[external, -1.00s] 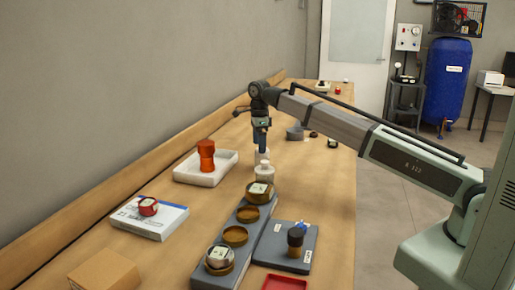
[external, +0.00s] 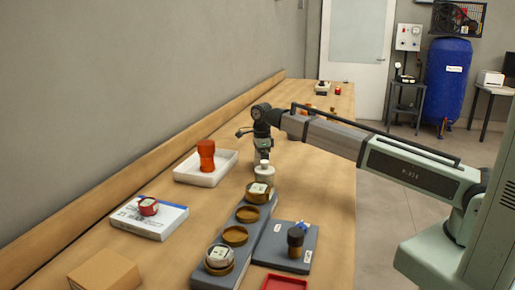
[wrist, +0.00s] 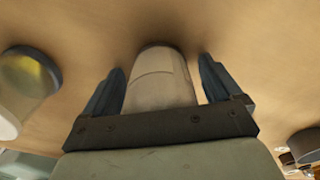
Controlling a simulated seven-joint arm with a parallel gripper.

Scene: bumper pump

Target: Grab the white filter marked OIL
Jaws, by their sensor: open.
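A pale, whitish cylinder (wrist: 160,88) stands between the two fingers of my gripper (wrist: 160,66) in the wrist view, with a gap on either side. No OIL marking is readable on it. My gripper is open, its fingers on both sides of the cylinder. In the external view my gripper (external: 262,152) points down just behind a white bottle-shaped item (external: 264,172), which partly hides the fingertips. Whether that item is the cylinder between my fingers, I cannot tell.
A clear-and-yellow container (wrist: 28,75) stands left in the wrist view. In the external view, a white tray (external: 184,177) holds an orange-red part (external: 206,155). A grey rack (external: 251,228) with round brass cups and gauges lies nearer.

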